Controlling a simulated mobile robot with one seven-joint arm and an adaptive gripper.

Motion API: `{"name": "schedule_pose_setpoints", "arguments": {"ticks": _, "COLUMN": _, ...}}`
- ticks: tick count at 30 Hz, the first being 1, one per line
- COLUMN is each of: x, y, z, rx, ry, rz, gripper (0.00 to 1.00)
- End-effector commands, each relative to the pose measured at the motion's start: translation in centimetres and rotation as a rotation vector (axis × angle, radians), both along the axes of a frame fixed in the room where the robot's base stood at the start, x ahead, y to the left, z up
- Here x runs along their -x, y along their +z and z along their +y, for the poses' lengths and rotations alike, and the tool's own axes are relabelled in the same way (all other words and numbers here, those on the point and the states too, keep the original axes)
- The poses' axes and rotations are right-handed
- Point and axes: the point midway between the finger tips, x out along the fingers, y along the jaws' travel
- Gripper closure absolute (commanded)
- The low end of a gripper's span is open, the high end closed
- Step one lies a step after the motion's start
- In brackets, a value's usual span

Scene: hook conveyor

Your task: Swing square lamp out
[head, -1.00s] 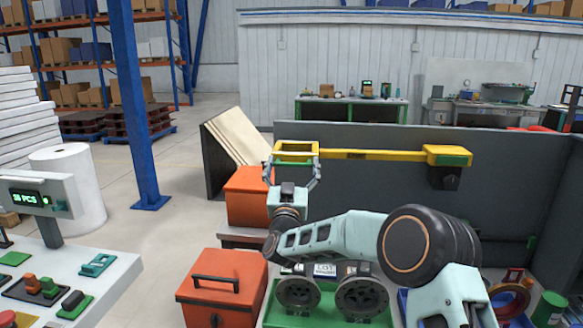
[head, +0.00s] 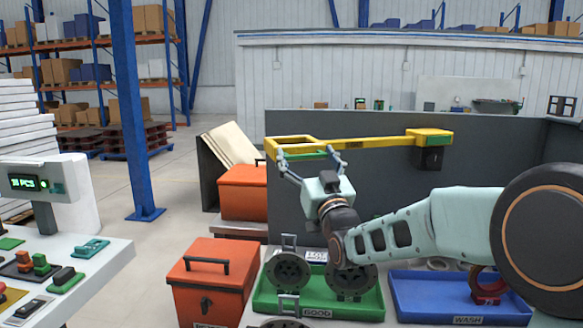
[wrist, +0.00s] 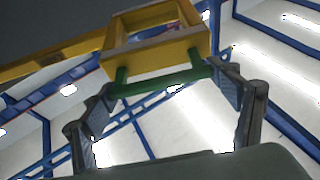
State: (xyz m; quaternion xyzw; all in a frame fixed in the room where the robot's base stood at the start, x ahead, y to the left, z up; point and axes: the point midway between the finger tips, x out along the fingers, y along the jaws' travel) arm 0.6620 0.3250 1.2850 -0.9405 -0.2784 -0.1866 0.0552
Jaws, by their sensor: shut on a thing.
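The square lamp is a yellow open frame (head: 288,150) on the left end of a yellow arm (head: 375,142). The arm joins a yellow and green bracket (head: 429,136) on the grey partition. A green handle bar (wrist: 165,78) runs along the frame's near side in the wrist view, where the frame (wrist: 150,60) fills the upper middle. My gripper (head: 311,162) reaches up from below and is shut on this handle, with one finger at each end of it. The wrist view also shows my gripper (wrist: 163,95) with its fingers at the bar's ends.
The grey partition (head: 480,165) stands behind the lamp arm. Below are a green tray (head: 345,308) marked GOOD holding round parts and a blue tray (head: 440,308). Orange boxes (head: 212,280) stand at left, beside a control panel (head: 75,265). A blue post (head: 131,110) rises farther back.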

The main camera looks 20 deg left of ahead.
Motion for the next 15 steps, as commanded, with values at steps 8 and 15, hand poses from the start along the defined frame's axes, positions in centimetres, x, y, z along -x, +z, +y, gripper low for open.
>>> {"name": "schedule_pose_setpoints", "arguments": {"ticks": 8, "x": 4.3, "y": -0.3, "z": -6.2, "rx": 0.006, "ry": 0.131, "rz": -0.004, "gripper": 0.62}}
{"name": "schedule_pose_setpoints", "arguments": {"ticks": 15, "x": 7.5, "y": -0.1, "z": -11.8, "rx": 0.003, "ry": 0.262, "rz": 0.001, "gripper": 0.62}}
